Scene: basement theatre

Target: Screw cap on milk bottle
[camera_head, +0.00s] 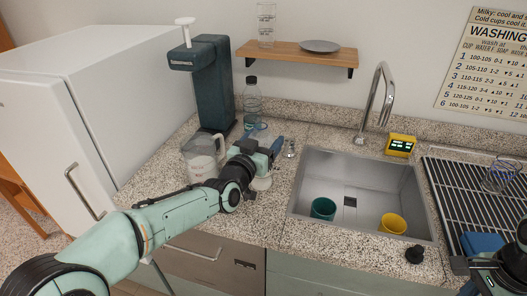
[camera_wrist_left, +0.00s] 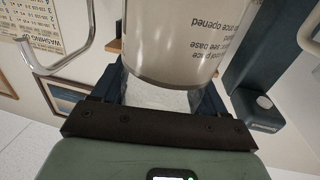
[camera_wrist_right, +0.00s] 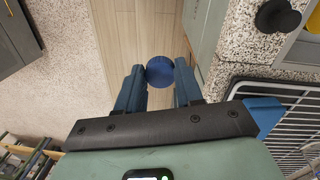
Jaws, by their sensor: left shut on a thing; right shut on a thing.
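The milk bottle, white with printed text, fills the top of the left wrist view (camera_wrist_left: 175,40), which shows it upside down. Its clear upper part sits between the fingers of my left gripper (camera_wrist_left: 157,95), shut on it. In the head view the left gripper (camera_head: 268,150) is over the counter left of the sink and hides most of the bottle; a pale part (camera_head: 262,183) shows below. I cannot see the bottle's mouth. My right gripper (camera_wrist_right: 160,80) is shut on a round blue cap (camera_wrist_right: 167,71), off the counter's front, above the floor. The head view hides this cap.
A glass jug (camera_head: 203,157) stands beside the left gripper, with a dark coffee machine (camera_head: 214,95) and clear bottle (camera_head: 252,98) behind. The sink (camera_head: 345,180) holds a green cup (camera_head: 323,209) and yellow cup (camera_head: 393,224). A black stopper (camera_head: 414,254) and drying rack (camera_head: 455,185) are near the right arm.

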